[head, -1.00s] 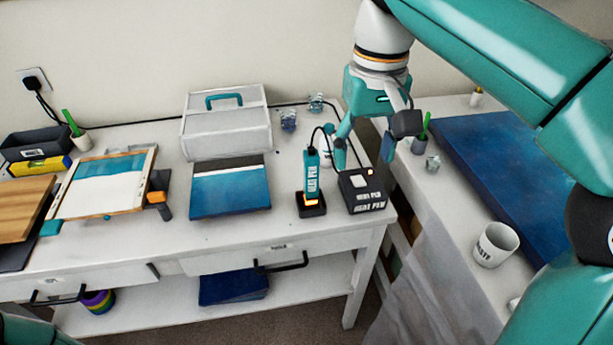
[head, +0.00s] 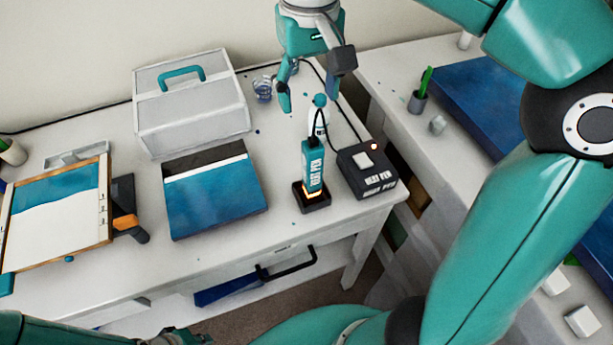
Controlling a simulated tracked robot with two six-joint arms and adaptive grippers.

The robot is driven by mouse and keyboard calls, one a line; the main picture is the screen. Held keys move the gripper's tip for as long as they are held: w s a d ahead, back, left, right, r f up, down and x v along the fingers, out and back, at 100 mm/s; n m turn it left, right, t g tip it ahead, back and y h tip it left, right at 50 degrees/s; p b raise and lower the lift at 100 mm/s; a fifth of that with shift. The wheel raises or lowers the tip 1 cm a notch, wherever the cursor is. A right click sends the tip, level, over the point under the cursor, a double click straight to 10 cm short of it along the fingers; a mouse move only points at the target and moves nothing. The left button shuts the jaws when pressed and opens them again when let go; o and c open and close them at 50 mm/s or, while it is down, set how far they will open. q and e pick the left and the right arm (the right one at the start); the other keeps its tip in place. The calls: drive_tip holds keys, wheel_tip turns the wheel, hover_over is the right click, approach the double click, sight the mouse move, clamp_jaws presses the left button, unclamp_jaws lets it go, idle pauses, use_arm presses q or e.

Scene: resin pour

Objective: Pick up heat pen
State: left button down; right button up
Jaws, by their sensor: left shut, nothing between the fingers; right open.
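My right gripper (head: 309,100) is open and empty, pointing down near the pen's top end. Its fingers appear behind the pen; I cannot tell whether either touches it. My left gripper (head: 186,337) is only partly in view at the bottom edge, shut and empty, well away from the pen.
A grey case (head: 192,112) with a teal handle stands behind a blue panel (head: 215,200). A framed blue-and-white board (head: 55,215) lies at left. Small glass cups (head: 262,90) sit near the gripper. A side table at right holds a large blue panel (head: 480,95).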

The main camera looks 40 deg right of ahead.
sight(313, 138)
drive_tip(key=f, duration=0.8)
drive_tip(key=shift+s+d+f+b, duration=0.1)
drive_tip(key=shift+s+d+b, duration=0.15)
drive_tip(key=shift+d+b, duration=0.05)
drive_tip(key=shift+w+f, duration=0.1)
drive_tip(key=shift+f, duration=2.25)
clamp_jaws()
